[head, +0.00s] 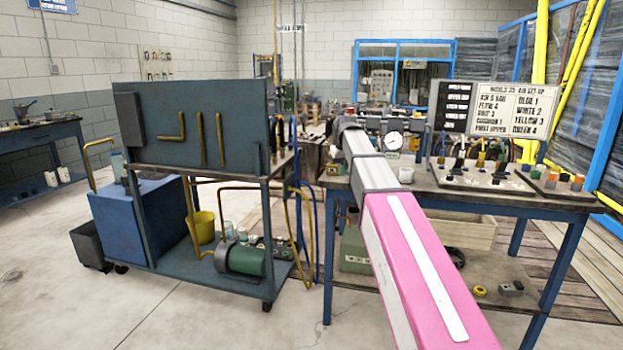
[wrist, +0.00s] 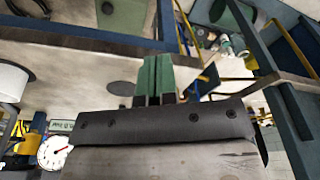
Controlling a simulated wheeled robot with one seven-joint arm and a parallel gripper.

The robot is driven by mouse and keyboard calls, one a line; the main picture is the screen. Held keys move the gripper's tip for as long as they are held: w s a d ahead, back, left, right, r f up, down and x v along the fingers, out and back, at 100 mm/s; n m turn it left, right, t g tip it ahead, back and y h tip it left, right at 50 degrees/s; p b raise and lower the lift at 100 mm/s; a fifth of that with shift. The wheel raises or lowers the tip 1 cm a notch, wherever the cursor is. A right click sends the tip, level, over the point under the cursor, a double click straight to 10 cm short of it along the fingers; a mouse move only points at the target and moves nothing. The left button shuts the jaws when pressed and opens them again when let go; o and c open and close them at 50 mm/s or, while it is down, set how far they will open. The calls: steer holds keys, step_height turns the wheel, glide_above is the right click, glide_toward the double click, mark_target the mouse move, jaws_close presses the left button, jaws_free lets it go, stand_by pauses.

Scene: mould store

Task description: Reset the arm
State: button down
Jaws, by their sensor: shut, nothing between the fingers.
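My arm (head: 415,260), with a pink and white link, reaches forward from the lower right of the head view to the near left end of the workbench (head: 590,203). Its far end is near a round dial gauge (head: 393,140); the fingers cannot be made out there. In the wrist view my gripper (wrist: 154,62) shows as two green fingers, closed together with nothing between them. The dial gauge (wrist: 55,152) also shows at the lower left of the wrist view.
A blue-grey cart (head: 215,255) with an upright panel (head: 195,122) stands left of the arm. On the bench are valve blocks with coloured knobs (head: 490,172) and a lettered sign (head: 510,108). A blue and yellow frame (head: 600,95) rises at right. Open floor lies front left.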

steer(key=s+d+f, duration=0.1)
steer(key=s+f, duration=0.3)
steer(key=f, duration=0.3)
steer(key=s+d+f+m, duration=0.1)
steer(key=s+d+f, duration=0.1)
steer(key=s+f, duration=0.35)
steer(key=s+d+f, duration=0.1)
steer(key=s+f, duration=0.2)
steer(key=f, duration=0.6)
steer(key=s+d+f+m+g, duration=0.1)
steer(key=s+d+f, duration=0.2)
steer(key=s+f, duration=1.2)
steer(key=s, duration=0.3)
steer(key=shift+d+f+g, duration=0.15)
steer(key=shift+f+g, duration=0.1)
steer(key=shift+g, duration=0.15)
